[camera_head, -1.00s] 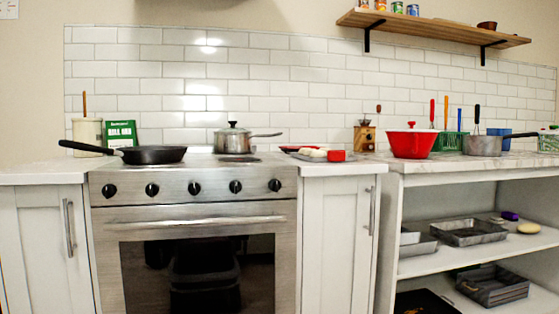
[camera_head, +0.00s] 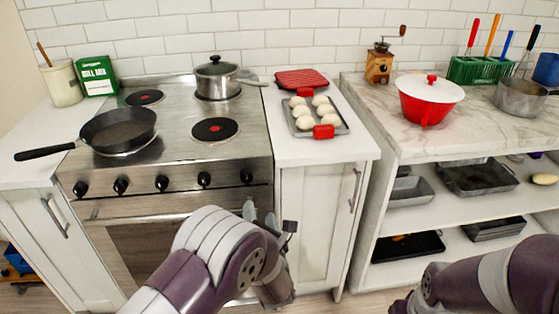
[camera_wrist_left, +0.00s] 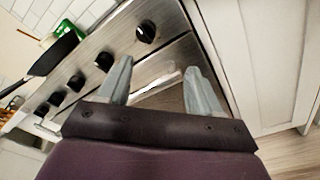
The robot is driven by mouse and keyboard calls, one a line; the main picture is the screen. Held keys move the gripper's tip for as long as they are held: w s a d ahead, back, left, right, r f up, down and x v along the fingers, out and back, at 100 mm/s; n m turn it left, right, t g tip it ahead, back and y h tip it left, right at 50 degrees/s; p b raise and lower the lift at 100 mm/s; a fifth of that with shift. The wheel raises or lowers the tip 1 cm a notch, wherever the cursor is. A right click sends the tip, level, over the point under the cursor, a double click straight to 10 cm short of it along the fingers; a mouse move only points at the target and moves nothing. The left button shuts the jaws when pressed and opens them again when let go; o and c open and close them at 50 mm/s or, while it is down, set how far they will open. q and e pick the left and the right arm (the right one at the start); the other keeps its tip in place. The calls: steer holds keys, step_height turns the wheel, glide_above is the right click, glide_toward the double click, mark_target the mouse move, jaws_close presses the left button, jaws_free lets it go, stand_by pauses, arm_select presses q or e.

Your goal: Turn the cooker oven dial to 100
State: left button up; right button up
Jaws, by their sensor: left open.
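The steel cooker (camera_head: 185,140) has a row of several black dials on its front panel. The rightmost dial (camera_head: 246,177) is just above my left gripper (camera_head: 262,213); it also shows in the left wrist view (camera_wrist_left: 146,32). My left gripper is open and empty in front of the panel's right end, apart from every dial. Its two grey fingers (camera_wrist_left: 158,68) show in the left wrist view, with the oven door handle (camera_wrist_left: 160,85) between them. No dial markings can be read, and I cannot tell which dial is the oven's. My right arm shows at lower right, its gripper out of view.
A black frying pan (camera_head: 118,130) and a lidded pot (camera_head: 217,78) stand on the cooker. A tray of dough balls (camera_head: 337,128) is on the counter to the right. A cabinet door handle (camera_head: 355,190) sticks out right of my left gripper.

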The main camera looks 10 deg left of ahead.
mark_target(248, 181)
arm_select(q)
steer(key=w+a, duration=0.1)
steer(key=w, duration=0.2)
steer(key=w+a+r+n, duration=0.1)
steer(key=w+a, duration=0.1)
steer(key=w, duration=0.2)
steer(key=w+a+n, duration=0.1)
steer(key=w+a, duration=0.1)
steer(key=w, duration=0.2)
steer(key=shift+a+r+t+y, duration=0.25)
steer(key=shift+t+y, duration=0.05)
steer(key=shift+y, duration=0.1)
steer(key=shift+c, duration=0.3)
steer(key=c, duration=1)
